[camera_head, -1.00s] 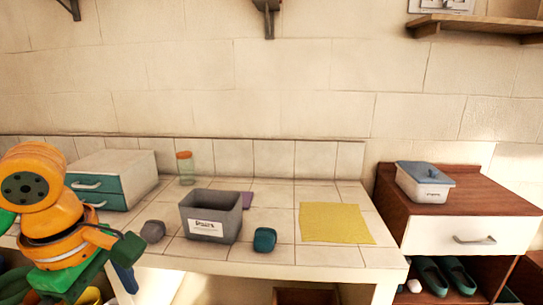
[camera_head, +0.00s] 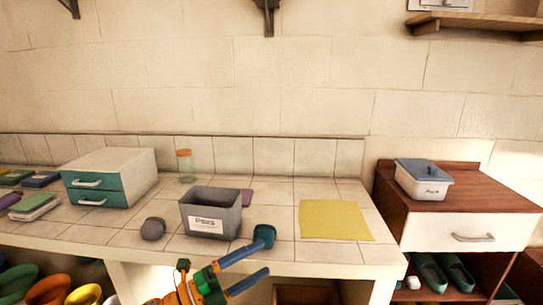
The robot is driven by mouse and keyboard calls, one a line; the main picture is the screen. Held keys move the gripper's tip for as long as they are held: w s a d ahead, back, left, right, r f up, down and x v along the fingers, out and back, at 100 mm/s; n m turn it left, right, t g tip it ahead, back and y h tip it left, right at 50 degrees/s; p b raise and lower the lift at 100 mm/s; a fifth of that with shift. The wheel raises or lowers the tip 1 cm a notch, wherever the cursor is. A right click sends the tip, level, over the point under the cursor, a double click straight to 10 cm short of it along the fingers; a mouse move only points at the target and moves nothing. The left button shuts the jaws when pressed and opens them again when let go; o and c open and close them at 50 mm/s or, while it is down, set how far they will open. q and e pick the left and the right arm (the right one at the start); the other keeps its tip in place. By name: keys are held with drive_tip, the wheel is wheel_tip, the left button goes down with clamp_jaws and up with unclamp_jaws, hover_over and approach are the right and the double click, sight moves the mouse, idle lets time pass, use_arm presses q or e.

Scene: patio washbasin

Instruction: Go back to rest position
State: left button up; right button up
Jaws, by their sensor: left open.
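My left gripper (camera_head: 261,259) shows at the bottom centre of the head view, in front of the counter's front edge. Its two blue fingers point up and right and are spread apart, with nothing visible between them. The upper fingertip meets the lower left of a teal rounded object (camera_head: 265,235) in the picture; I cannot tell whether they touch. My right gripper is not in view.
The tiled counter (camera_head: 275,209) holds a grey labelled bin (camera_head: 211,214), a grey rounded object (camera_head: 152,229), a yellow cloth (camera_head: 335,220), a glass jar (camera_head: 186,168) and a teal-drawer box (camera_head: 112,177). A wooden cabinet (camera_head: 472,196) with a lidded container (camera_head: 424,182) stands right.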

use_arm(q)
drive_tip(key=a+f+n+t+y, duration=0.1)
drive_tip(key=a+f+n+y, duration=0.2)
drive_tip(key=f+n, duration=0.3)
drive_tip(key=s+a+f+n+t+y, duration=0.1)
drive_tip(key=a+f+n+t+y, duration=0.2)
drive_tip(key=f, duration=0.5)
drive_tip(key=a+f+n+y, duration=0.35)
drive_tip(key=f+n, duration=0.25)
drive_tip(key=f, duration=0.2)
drive_tip(key=s+a+f+n+g+y, duration=0.3)
drive_tip(key=s+f+n+y, duration=0.2)
drive_tip(key=s+f, duration=0.45)
drive_tip(key=s+a+f+n+g+y, duration=0.1)
drive_tip(key=s+f, duration=0.4)
drive_tip(key=s, duration=0.5)
drive_tip(key=s+a+f+n+g, duration=0.1)
drive_tip(key=s+f+n+g, duration=0.3)
drive_tip(key=s, duration=0.7)
drive_tip(key=s+f+n+g+y, duration=0.1)
drive_tip(key=s+f+n+g, duration=0.2)
drive_tip(key=s+f+g, duration=0.2)
drive_tip(key=s+f, duration=0.3)
drive_tip(key=s, duration=0.3)
drive_tip(key=shift+s+a+y, duration=0.25)
drive_tip(key=shift+a+y, duration=0.1)
drive_tip(key=shift+a, duration=0.05)
